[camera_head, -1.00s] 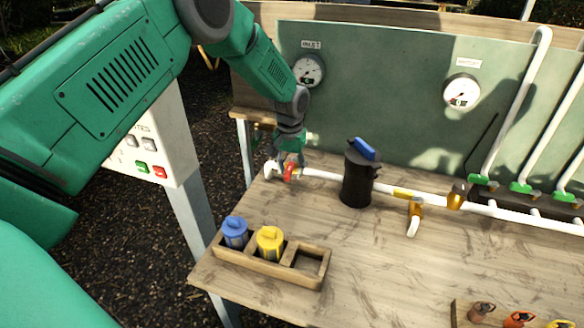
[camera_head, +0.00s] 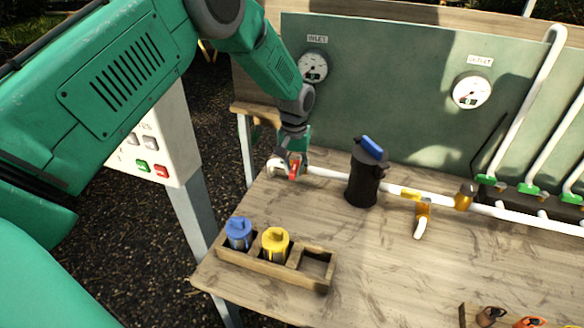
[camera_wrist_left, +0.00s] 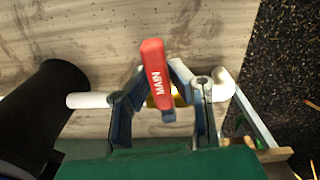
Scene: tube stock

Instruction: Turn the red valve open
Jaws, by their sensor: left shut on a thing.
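The red valve handle (camera_head: 294,168) sits on the white pipe near its left end, at the back left of the table. In the left wrist view the handle, marked MAIN (camera_wrist_left: 155,75), stands across the pipe, slightly tilted. My left gripper (camera_head: 290,158) is over the valve; in the left wrist view its two fingers (camera_wrist_left: 165,95) lie on either side of the handle, shut on it. The fingers partly hide the valve body. My right gripper is not in any view.
A black canister (camera_head: 362,190) with a blue handle stands on the pipe line just right of the valve. A wooden holder (camera_head: 270,272) with blue and yellow cartridges is at the front left. Gauges (camera_head: 313,66) are on the green panel behind. The table middle is clear.

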